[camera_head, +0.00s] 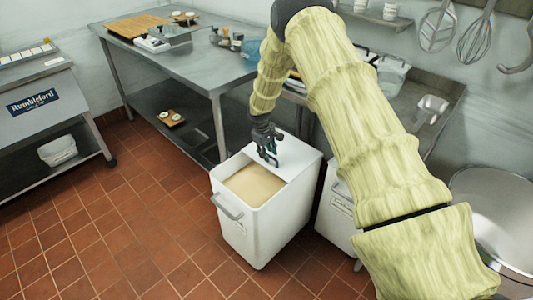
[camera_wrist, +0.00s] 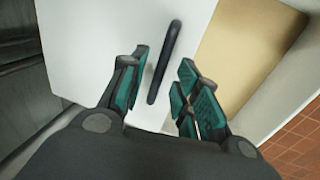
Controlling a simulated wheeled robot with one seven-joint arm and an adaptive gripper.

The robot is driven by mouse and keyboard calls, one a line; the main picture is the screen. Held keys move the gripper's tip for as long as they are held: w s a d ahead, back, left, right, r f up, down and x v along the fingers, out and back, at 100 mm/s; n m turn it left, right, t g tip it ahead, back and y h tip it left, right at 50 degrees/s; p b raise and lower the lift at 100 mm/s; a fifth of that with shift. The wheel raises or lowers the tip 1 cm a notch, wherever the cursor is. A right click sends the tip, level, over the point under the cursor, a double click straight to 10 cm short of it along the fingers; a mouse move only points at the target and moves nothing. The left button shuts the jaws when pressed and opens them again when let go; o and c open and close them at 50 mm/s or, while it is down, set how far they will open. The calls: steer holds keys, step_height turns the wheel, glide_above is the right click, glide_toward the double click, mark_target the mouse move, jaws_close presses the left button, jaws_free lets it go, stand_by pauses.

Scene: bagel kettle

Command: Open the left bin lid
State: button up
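The left bin (camera_head: 265,215) is a white bin on the floor with a grey handle on its front. Its front part is open and shows tan contents (camera_head: 254,184), also visible in the wrist view (camera_wrist: 250,50). A white lid panel (camera_head: 290,152) covers the back part. In the wrist view a dark bar handle (camera_wrist: 164,62) stands on the white lid (camera_wrist: 95,40). My gripper (camera_head: 268,157) is over the lid. In the wrist view its teal-padded fingers (camera_wrist: 158,85) are apart, with the handle between them. I cannot tell whether either finger touches it.
A second white bin (camera_head: 337,208) stands close on the right, partly behind my arm. A steel table (camera_head: 190,58) with a lower shelf stands behind and left. A large metal kettle (camera_head: 495,210) is at the right. The tiled floor (camera_head: 130,230) at left is clear.

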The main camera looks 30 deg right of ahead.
steer(key=shift+a+r, duration=0.1)
steer(key=shift+r, duration=0.55)
step_height(320, 180, up, 10)
steer(key=a, duration=0.2)
steer(key=shift+s+r, duration=0.2)
steer(key=shift+s, duration=0.2)
